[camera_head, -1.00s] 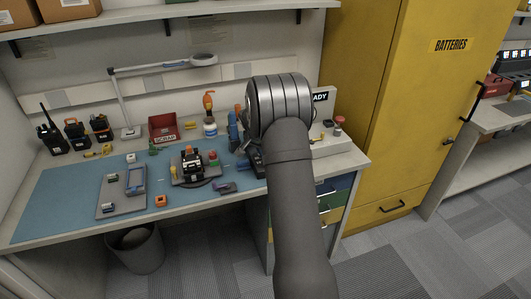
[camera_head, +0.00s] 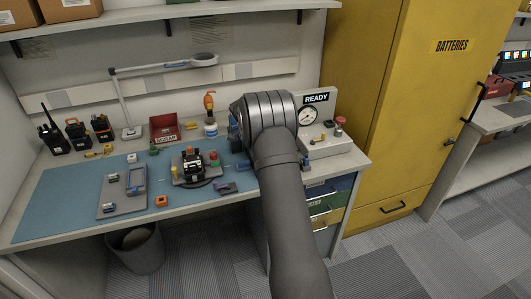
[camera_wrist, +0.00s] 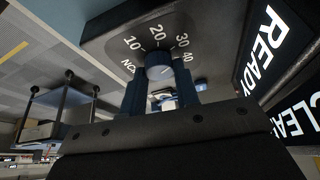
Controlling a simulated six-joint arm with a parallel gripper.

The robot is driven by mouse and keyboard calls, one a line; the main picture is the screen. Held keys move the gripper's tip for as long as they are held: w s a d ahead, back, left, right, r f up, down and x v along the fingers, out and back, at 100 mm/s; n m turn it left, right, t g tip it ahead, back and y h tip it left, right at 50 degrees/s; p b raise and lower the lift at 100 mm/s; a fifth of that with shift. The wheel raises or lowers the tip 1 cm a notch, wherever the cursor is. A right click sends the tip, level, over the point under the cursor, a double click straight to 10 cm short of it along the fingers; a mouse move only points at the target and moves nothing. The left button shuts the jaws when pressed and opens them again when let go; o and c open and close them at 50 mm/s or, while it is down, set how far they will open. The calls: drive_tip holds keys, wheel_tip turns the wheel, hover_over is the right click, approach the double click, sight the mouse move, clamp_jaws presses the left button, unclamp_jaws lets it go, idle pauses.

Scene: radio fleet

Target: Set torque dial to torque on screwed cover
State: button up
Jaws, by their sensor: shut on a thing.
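The torque dial (camera_wrist: 158,65) is a round grey-blue knob on a dark panel in the wrist view, with 10, 20, 30 and 40 around it and another mark, partly hidden, at the lower left. My gripper (camera_wrist: 160,82) is shut on the knob, one dark blue finger on each side. Its exact setting is hard to read. In the head view my arm hides the dial and the fingertips. A small dark device (camera_head: 191,164) stands on a grey fixture at the middle of the bench; I cannot make out a cover or torque figure on it.
A READY sign (camera_head: 316,98) with a round gauge (camera_head: 309,116) stands right of my wrist. A red scrap bin (camera_head: 164,129), an orange-topped bottle (camera_head: 210,116) and a grey tray (camera_head: 121,201) are on the bench. The blue mat (camera_head: 62,203) is clear at left.

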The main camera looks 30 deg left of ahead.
drive_tip(key=shift+m, duration=0.4)
drive_tip(key=o, duration=1)
drive_tip(key=shift+c, duration=0.2)
drive_tip(key=v, duration=1.7)
drive_tip(key=shift+w+a+r, duration=0.15)
drive_tip(key=shift+a+r, duration=0.05)
drive_tip(key=x, duration=1.7)
drive_tip(key=shift+d+f, duration=0.2)
drive_tip(key=shift+d, duration=0.05)
